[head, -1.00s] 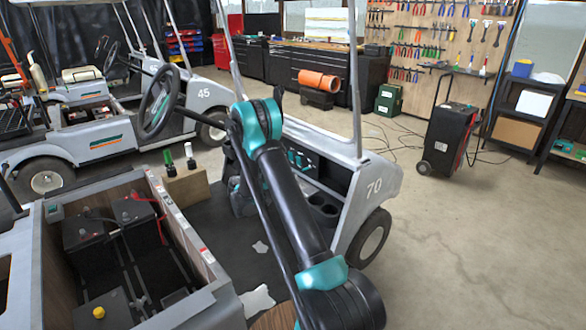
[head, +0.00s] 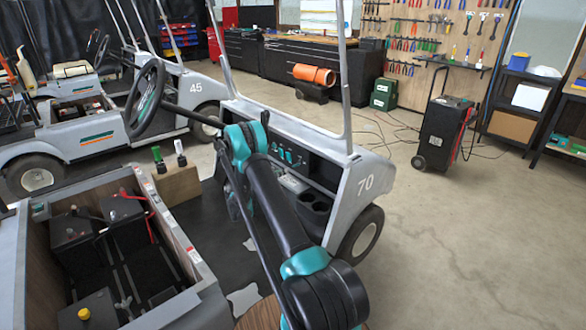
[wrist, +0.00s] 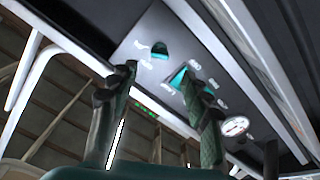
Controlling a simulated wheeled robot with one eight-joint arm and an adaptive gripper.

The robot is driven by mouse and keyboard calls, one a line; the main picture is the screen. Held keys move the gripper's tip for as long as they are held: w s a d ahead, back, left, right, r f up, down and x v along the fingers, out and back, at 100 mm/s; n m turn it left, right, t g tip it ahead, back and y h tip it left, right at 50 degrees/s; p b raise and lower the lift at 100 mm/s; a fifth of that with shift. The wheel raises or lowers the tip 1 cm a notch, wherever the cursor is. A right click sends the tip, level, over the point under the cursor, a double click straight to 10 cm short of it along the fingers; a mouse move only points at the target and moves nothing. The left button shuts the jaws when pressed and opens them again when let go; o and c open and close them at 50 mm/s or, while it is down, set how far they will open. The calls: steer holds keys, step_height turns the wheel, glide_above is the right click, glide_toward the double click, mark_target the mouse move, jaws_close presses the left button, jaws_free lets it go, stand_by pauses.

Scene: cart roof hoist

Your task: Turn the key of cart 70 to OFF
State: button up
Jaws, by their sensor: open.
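Cart 70 (head: 345,197) stands in front of me, with its dashboard reaching left behind my arm. Small teal switches or keys (head: 287,155) show on its dash in the head view. In the wrist view the dash panel (wrist: 140,38) carries one teal piece (wrist: 160,50) with small labels around it. A second teal piece (wrist: 178,78) is partly behind the right finger. Which one is the key, and its setting, I cannot tell. My gripper (wrist: 160,71) is open and empty, its fingers apart below the panel. In the head view my arm hides it.
A round gauge (wrist: 235,126) and a green-lit display (wrist: 145,110) are near the fingers. The steering wheel (head: 146,100) is left of my arm. An open battery bay (head: 100,235) is at the lower left. Open floor (head: 465,250) lies to the right.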

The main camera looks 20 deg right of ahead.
mark_target(294, 166)
steer(key=x, duration=0.9)
jaws_close()
steer(key=shift+n, duration=0.3)
steer(key=n, duration=0.5)
steer(key=shift+a+n, duration=0.1)
steer(key=shift+n, duration=0.2)
steer(key=n, duration=0.5)
steer(key=shift+f+n, duration=0.1)
steer(key=shift+n, duration=0.2)
stand_by(0.4)
